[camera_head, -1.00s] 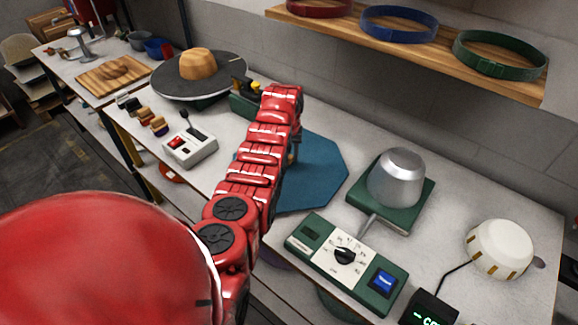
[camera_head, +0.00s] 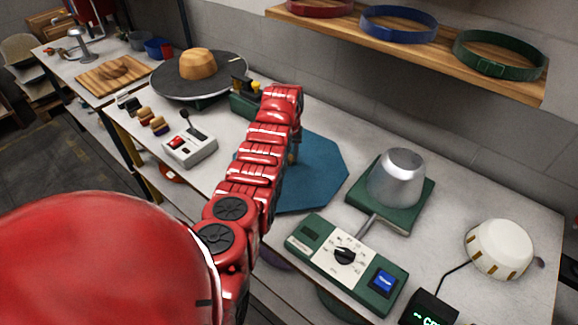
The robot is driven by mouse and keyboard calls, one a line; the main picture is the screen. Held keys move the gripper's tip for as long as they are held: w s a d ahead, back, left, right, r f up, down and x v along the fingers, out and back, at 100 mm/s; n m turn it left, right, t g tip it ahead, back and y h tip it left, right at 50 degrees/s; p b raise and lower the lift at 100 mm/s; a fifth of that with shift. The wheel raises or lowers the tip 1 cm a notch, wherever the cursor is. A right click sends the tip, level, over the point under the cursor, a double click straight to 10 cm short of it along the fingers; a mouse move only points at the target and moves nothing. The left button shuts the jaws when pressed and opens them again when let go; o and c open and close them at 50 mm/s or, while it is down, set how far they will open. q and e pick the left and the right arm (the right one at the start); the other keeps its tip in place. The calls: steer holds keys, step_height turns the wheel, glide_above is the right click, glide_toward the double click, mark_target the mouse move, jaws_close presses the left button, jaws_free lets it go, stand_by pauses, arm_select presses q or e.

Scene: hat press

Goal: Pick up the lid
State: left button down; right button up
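A tapered silver metal pot (camera_head: 397,180) stands upright on a green square hot plate (camera_head: 428,196) right of centre. Its top shows a round rim, and I see no clear separate lid on it. I cannot tell which object is the lid. A white rounded piece with gold marks (camera_head: 499,250) lies on the table at the right. My red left arm reaches from the lower left over the table's middle. It hides its own gripper, well left of the pot. My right gripper is out of view.
A dial panel (camera_head: 346,257) and a small black display (camera_head: 430,312) are in front of the pot. A blue octagonal mat (camera_head: 322,170) lies behind my arm. A shelf (camera_head: 350,24) with coloured bands hangs above. A dark round disc (camera_head: 222,82) is at the back left.

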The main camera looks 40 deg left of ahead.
mark_target(289, 157)
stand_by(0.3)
arm_select(q)
step_height(289, 157, up, 10)
steer(key=b, duration=0.3)
steer(key=shift+b, duration=0.35)
steer(key=shift+s, duration=0.1)
